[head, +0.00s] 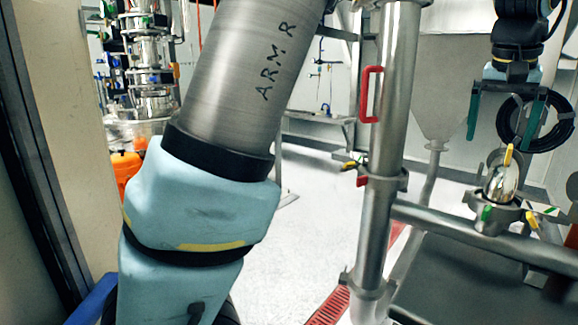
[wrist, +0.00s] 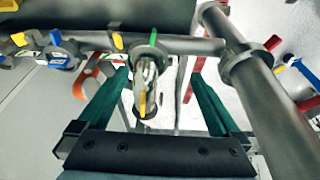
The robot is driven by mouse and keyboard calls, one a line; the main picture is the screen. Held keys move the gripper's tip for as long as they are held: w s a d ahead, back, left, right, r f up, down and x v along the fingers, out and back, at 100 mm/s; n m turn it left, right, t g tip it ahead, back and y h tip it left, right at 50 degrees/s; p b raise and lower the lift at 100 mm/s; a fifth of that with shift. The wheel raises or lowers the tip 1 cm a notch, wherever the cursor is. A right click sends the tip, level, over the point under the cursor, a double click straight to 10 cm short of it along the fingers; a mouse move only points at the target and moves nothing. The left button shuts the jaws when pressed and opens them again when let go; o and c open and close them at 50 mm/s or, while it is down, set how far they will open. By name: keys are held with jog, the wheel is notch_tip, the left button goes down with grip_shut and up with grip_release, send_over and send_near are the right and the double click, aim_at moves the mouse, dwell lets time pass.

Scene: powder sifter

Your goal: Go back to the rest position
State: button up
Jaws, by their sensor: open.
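My gripper (head: 504,127) hangs at the upper right of the head view, pointing down, with its two green fingers spread wide. Below its fingertips, a shiny rounded metal fitting (head: 501,186) with yellow and green tabs sits on the horizontal pipe (head: 470,232). In the wrist view my gripper (wrist: 159,77) is open. The fitting (wrist: 147,72) shows in the gap between the fingers there. I see no finger touching it, and nothing is held.
A vertical steel pipe (head: 388,150) with a red handle (head: 370,94) stands left of my gripper. A coiled black hose (head: 535,122) hangs behind it. Clear white floor (head: 320,205) lies left of the pipe. Metal equipment (head: 150,60) stands at the back left.

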jog(key=w+a+f+n, duration=0.1)
jog(key=w+a+f, duration=0.25)
jog(key=a, duration=0.45)
jog(key=w+a+f+n+y, duration=0.1)
jog(key=w+a+f, duration=0.2)
jog(key=a+f, duration=0.35)
jog(key=w+a+f+n, duration=0.1)
jog(key=w+a+f, duration=0.15)
jog(key=a, duration=0.75)
jog(key=s+a+f+n, duration=0.1)
jog(key=s+a+f, duration=0.2)
jog(key=a, duration=0.4)
jog(key=s+a+f+n, duration=0.1)
jog(key=s+a+f, duration=0.2)
jog(key=a, duration=0.4)
jog(key=s+a+f+n+g+y, duration=0.1)
jog(key=s+a+f+n, duration=0.1)
jog(key=a, duration=0.5)
notch_tip(320, 180, down, 2)
jog(key=shift+s, duration=0.65)
